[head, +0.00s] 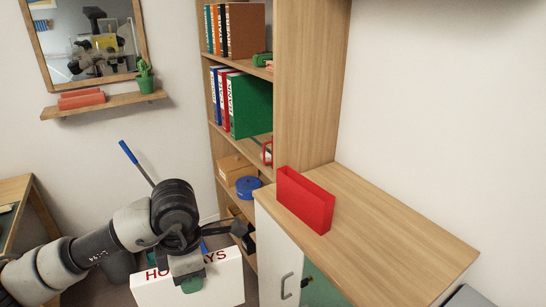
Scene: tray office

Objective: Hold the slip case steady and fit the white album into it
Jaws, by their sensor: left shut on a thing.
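The red slip case (317,209) stands on the wooden cabinet top, near its left edge beside the shelf unit. Its narrow open side faces up, and no gripper touches it. The white album (226,281), with red letters partly covered by my gripper, is held in front of the cabinet, to the left of and lower than the slip case. My left gripper (188,272) is shut on the album's upper edge. The album's lower part runs out of the picture. My right gripper is not in view.
The cabinet top (400,245) is clear around the slip case. A tall shelf unit (306,90) with binders, a cardboard box (237,170) and a blue round thing (248,187) stands behind. A wall shelf (105,105) and mirror are at upper left.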

